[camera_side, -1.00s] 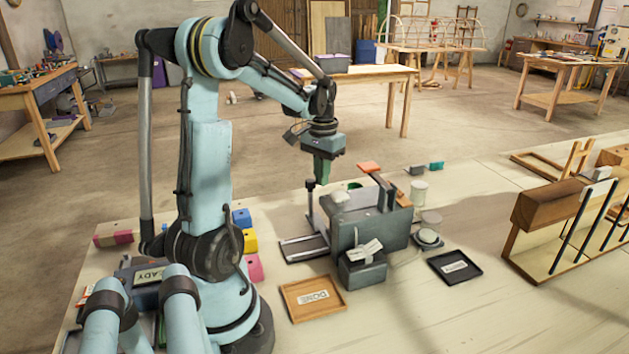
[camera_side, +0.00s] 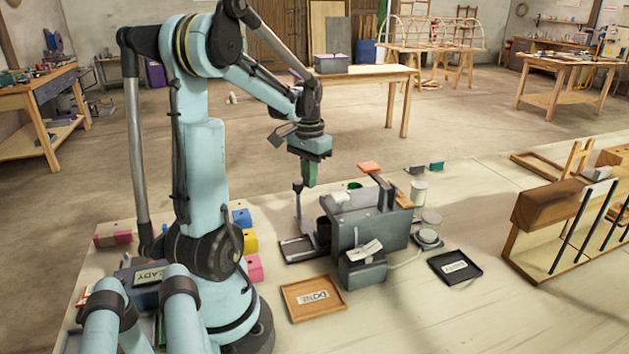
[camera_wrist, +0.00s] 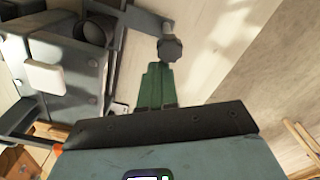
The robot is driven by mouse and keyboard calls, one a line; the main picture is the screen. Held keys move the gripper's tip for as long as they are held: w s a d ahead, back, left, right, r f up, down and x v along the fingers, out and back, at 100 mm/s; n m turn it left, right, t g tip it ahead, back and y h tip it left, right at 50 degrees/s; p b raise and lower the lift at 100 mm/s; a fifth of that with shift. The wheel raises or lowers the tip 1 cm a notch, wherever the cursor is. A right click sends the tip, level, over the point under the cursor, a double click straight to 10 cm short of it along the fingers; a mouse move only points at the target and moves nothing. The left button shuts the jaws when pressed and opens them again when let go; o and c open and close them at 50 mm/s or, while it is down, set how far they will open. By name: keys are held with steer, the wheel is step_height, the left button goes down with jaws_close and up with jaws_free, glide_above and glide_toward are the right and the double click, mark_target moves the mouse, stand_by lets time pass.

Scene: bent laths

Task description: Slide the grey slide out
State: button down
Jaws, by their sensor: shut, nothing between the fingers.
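The grey machine (camera_side: 365,228) stands on the bench. The grey slide (camera_side: 297,248) shows at its left side, low down, with an upright post topped by a dark knob (camera_side: 298,187). A dark round cup (camera_side: 323,232) shows between the post and the machine body; its opening also shows in the wrist view (camera_wrist: 98,30). My gripper (camera_side: 309,183), with green fingers, is shut and empty, just right of the knob and at its height. In the wrist view the fingertips (camera_wrist: 157,68) lie close beside the knob (camera_wrist: 170,48); I cannot tell whether they touch.
A wooden tray marked DONE (camera_side: 334,306) lies in front of the machine. A black tray (camera_side: 443,273) and pale round pieces (camera_side: 428,239) are to its right. Coloured blocks (camera_side: 249,241) sit near my base. A wooden rack (camera_side: 545,250) stands far right, with clear bench before it.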

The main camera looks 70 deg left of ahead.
steer(key=s, duration=0.5)
steer(key=shift+s, duration=0.2)
stand_by(1.1)
steer(key=shift+w, duration=0.6)
step_height(320, 180, up, 6)
stand_by(0.6)
